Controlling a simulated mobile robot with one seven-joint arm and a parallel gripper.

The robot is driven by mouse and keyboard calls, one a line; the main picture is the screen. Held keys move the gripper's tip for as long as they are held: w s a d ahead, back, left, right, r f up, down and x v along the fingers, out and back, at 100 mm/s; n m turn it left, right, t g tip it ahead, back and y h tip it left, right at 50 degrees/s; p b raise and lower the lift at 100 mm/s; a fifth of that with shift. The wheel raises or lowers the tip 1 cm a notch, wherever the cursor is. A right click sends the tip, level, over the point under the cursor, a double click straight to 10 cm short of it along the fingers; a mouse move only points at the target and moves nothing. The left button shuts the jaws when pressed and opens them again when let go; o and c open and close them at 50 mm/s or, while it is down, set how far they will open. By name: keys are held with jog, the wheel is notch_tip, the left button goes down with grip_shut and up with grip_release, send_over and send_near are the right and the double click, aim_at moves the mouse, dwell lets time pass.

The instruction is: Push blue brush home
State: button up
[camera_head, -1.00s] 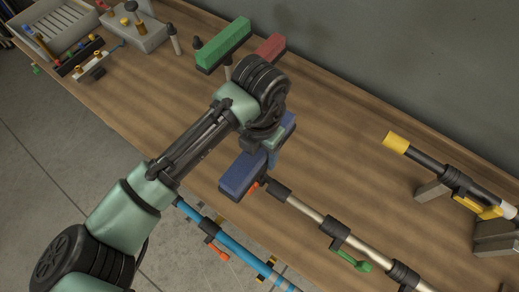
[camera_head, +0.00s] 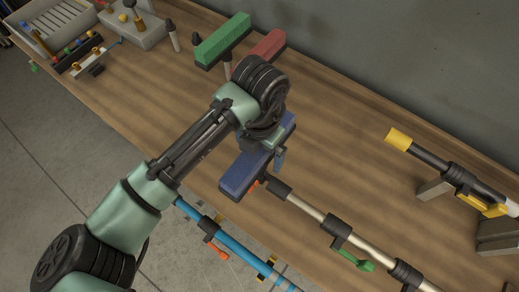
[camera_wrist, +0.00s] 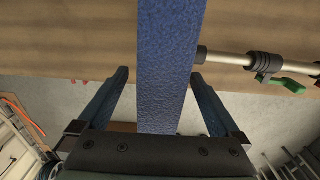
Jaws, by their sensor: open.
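The blue brush (camera_head: 243,174) is a long blue block on a dark base, lying near the front edge of the bench at the end of a silver pole (camera_head: 308,207). In the wrist view the brush (camera_wrist: 165,60) runs lengthwise between the two fingers of my gripper (camera_wrist: 160,74). The fingers stand open, one on each side, with visible gaps to the brush. The pole meets the brush's right side there. In the head view my wrist covers the brush's far part. I cannot tell exactly how the pole joins the brush.
A green brush (camera_head: 222,40) and a red brush (camera_head: 268,45) stand at the back. A black pole with a yellow end (camera_head: 398,139) rests on blocks at right. A blue pole (camera_head: 237,246) lies along the front edge.

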notch_tip(320, 180, up, 13)
jog(key=shift+b, duration=1.25)
